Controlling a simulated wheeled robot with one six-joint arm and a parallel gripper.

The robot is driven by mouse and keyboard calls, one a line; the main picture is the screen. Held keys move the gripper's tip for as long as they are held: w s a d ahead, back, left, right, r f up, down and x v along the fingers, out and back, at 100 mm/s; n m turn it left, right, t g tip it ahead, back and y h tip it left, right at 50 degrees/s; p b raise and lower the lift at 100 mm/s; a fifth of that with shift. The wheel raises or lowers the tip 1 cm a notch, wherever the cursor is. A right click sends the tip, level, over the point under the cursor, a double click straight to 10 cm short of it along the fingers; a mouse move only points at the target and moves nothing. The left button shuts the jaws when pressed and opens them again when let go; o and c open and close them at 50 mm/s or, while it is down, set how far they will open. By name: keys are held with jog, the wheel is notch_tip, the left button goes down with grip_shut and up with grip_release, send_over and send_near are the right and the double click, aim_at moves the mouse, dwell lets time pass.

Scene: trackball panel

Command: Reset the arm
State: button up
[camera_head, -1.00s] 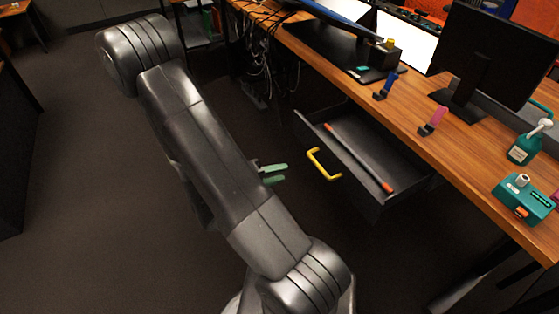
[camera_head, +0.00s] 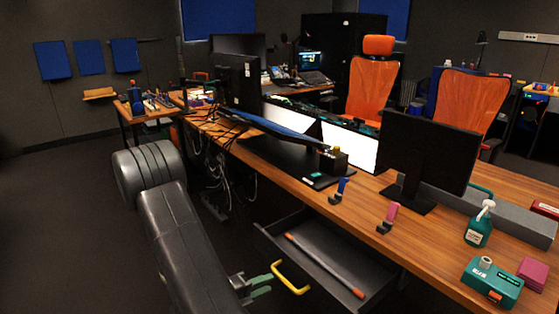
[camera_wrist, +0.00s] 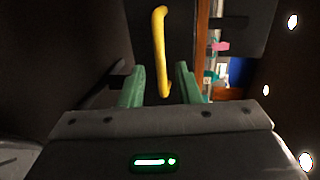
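My gripper (camera_head: 266,284) has two green fingers and hangs just left of the yellow drawer handle (camera_head: 291,279) in the head view. In the wrist view my gripper (camera_wrist: 160,68) has its fingers spread apart. The yellow handle (camera_wrist: 161,35) appears between and beyond them, and I cannot tell whether they touch it. The drawer (camera_head: 315,252) under the desk stands pulled out, with a long dark stick (camera_head: 325,264) with red-orange ends inside. My arm rises at the lower left, and its lower part is cut off by the frame.
The wooden desk (camera_head: 420,238) carries a monitor (camera_head: 424,150), a green spray bottle (camera_head: 479,226), a teal box (camera_head: 492,282) and small blue and pink items. Cables (camera_head: 216,170) hang beneath it. Dark floor (camera_head: 60,215) at the left is free.

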aim_at(280, 278)
jog(key=shift+b+x, duration=0.45)
jog(key=shift+x, duration=2.6)
